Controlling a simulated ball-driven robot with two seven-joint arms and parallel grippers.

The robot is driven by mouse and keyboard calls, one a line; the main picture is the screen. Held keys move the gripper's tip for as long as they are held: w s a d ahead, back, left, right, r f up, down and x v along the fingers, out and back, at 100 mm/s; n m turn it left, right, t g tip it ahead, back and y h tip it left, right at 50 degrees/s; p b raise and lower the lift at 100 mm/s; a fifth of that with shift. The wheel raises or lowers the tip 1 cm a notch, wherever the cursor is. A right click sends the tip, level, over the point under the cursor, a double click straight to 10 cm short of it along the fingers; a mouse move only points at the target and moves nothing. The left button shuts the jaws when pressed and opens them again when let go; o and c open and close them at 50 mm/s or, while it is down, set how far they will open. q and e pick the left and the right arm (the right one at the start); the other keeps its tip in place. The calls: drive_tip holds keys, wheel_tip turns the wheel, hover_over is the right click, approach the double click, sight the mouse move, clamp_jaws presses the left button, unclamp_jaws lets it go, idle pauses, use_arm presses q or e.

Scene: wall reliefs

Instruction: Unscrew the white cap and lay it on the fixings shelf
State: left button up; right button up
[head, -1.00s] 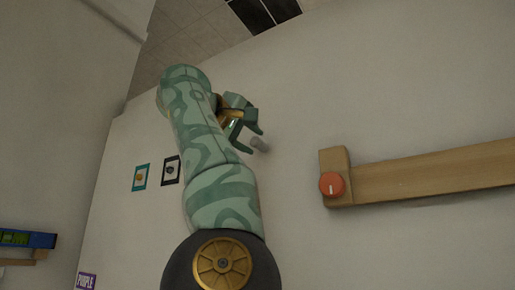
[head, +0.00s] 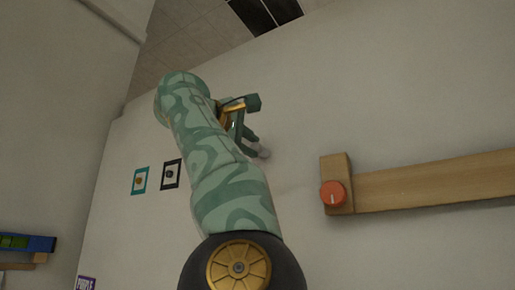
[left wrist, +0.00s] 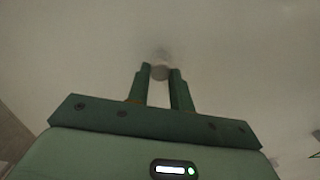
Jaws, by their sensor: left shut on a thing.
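The white cap (head: 264,154) is a small pale round piece at the wall, beside the fingertips of my left gripper (head: 258,146). In the left wrist view the cap (left wrist: 160,72) sits between the two green fingertips of that gripper (left wrist: 159,76), which is shut on it. The fixings shelf is not clearly identifiable; a wooden ledge (head: 440,182) runs along the wall at the right. My right gripper is not in view.
An orange knob (head: 333,194) sits on the wooden block at the ledge's left end. Two small framed pictures (head: 171,174) (head: 140,180) hang left of my arm. A blue-edged shelf (head: 28,243) and a purple sign (head: 86,283) are at lower left. The wall between cap and ledge is bare.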

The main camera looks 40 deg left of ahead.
use_arm(q)
drive_tip(key=n+p, duration=0.1)
drive_tip(key=n, duration=0.2)
drive_tip(key=shift+r+p, duration=0.2)
drive_tip(key=shift+p, duration=0.2)
drive_tip(key=shift+n+p, duration=0.35)
drive_tip(key=shift+n, duration=0.55)
drive_tip(key=shift+f, duration=0.3)
drive_tip(key=shift+r+n, duration=0.1)
drive_tip(key=shift+n, duration=0.3)
drive_tip(key=shift+n+p, duration=0.35)
drive_tip(key=shift+n, duration=0.45)
drive_tip(key=n, duration=0.2)
drive_tip(key=shift+n+b, duration=0.3)
drive_tip(key=shift+n, duration=0.1)
drive_tip(key=shift+n, duration=0.3)
